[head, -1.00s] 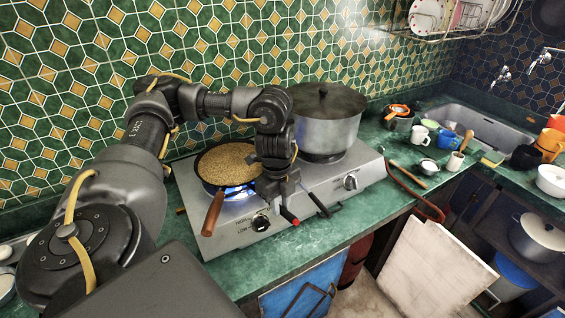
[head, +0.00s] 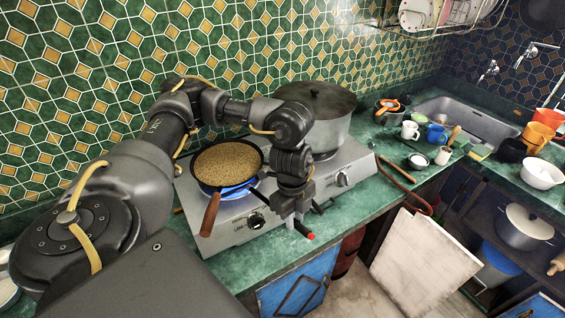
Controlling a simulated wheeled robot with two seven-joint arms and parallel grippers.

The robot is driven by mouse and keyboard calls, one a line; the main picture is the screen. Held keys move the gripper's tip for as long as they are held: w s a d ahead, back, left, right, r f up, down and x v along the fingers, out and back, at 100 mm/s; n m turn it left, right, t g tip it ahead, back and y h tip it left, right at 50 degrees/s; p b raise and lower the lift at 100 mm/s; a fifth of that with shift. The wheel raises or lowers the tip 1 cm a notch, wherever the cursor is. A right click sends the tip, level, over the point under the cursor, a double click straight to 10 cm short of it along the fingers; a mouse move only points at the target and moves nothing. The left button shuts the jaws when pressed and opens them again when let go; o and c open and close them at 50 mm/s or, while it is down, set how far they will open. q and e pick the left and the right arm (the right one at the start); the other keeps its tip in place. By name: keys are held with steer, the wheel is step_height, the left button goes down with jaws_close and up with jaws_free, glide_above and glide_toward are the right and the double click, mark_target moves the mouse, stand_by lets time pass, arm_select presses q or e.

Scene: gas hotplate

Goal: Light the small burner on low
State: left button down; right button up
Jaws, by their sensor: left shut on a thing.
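The steel gas hotplate (head: 222,238) stands on the green counter. A pan (head: 229,164) of brown grainy food sits on its left burner, wooden handle toward me. A blue flame (head: 238,188) burns under it. The left knob (head: 256,221) is on the front panel; its exact setting is too small to read. The right knob (head: 343,180) is below a lidded steel pot (head: 322,120), which hides the right burner. My left gripper (head: 296,224) is in front of the hotplate, right of the left knob and apart from it, shut on a thin dark red-tipped stick (head: 309,235). My right gripper is not seen.
Cups, a mug (head: 410,130) and small bowls stand on the counter to the right, before the sink (head: 470,120). A wooden-handled utensil (head: 397,169) lies right of the hotplate. A pale board (head: 425,262) leans below the counter.

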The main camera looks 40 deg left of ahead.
arm_select(q)
steer(key=s+d+r+p, duration=0.1)
steer(key=d+p, duration=0.4)
steer(key=d, duration=0.5)
steer(key=shift+d+r, duration=0.15)
steer(key=shift+d, duration=0.25)
